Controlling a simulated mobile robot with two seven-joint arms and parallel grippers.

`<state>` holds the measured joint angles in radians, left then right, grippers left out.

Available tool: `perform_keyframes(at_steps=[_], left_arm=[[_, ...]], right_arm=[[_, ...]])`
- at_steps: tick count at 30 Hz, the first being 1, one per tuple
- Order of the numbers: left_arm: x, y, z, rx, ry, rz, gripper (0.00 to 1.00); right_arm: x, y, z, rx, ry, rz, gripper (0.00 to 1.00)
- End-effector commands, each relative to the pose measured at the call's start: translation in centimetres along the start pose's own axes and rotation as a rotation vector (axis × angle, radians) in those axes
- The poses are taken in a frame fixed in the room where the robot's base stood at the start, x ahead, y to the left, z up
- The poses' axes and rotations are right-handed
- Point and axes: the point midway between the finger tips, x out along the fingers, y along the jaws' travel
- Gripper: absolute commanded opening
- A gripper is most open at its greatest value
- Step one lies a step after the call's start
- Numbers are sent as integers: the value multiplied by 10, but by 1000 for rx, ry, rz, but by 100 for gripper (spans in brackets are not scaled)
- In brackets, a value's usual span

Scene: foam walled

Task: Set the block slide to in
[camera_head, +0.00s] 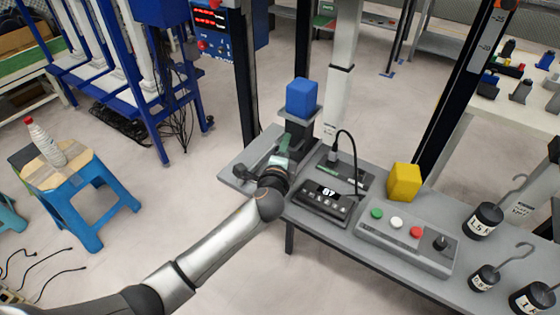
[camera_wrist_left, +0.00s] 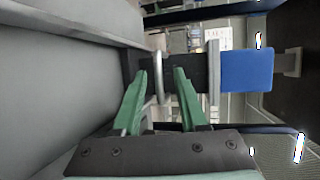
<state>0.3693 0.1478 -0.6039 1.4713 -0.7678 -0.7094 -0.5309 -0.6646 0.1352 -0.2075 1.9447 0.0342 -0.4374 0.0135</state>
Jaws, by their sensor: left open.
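A blue block (camera_head: 301,97) sits on a small grey plate (camera_head: 297,117) on top of a dark stand at the back left of the grey table. The block also shows in the left wrist view (camera_wrist_left: 246,70), where the picture is turned sideways. My left gripper (camera_head: 283,150) is low in front of this stand. In the left wrist view my left gripper (camera_wrist_left: 162,82) is open, its green fingers on either side of a metal loop (camera_wrist_left: 159,78) in front of a dark part. I cannot tell whether they touch it. My right gripper is not in view.
A black display box (camera_head: 323,200) and a panel with coloured buttons (camera_head: 408,238) lie right of my left gripper. A yellow block (camera_head: 404,182) stands behind the panel. Hooked weights (camera_head: 484,220) stand at the right. A column (camera_head: 341,70) rises just behind the stand.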

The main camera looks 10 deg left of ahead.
Motion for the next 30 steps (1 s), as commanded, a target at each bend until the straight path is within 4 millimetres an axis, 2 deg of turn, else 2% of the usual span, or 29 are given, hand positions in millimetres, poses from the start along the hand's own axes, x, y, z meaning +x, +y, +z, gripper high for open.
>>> perform_keyframes(at_steps=[6, 15, 21, 30], left_arm=[[-40, 0, 0, 0, 1, 3, 42], [-92, 0, 0, 0, 1, 2, 42], [-109, 0, 0, 0, -1, 1, 42], [-112, 0, 0, 1, -1, 1, 42]], right_arm=[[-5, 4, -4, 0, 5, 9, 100], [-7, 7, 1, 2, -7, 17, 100], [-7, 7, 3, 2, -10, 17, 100], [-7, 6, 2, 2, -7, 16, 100]])
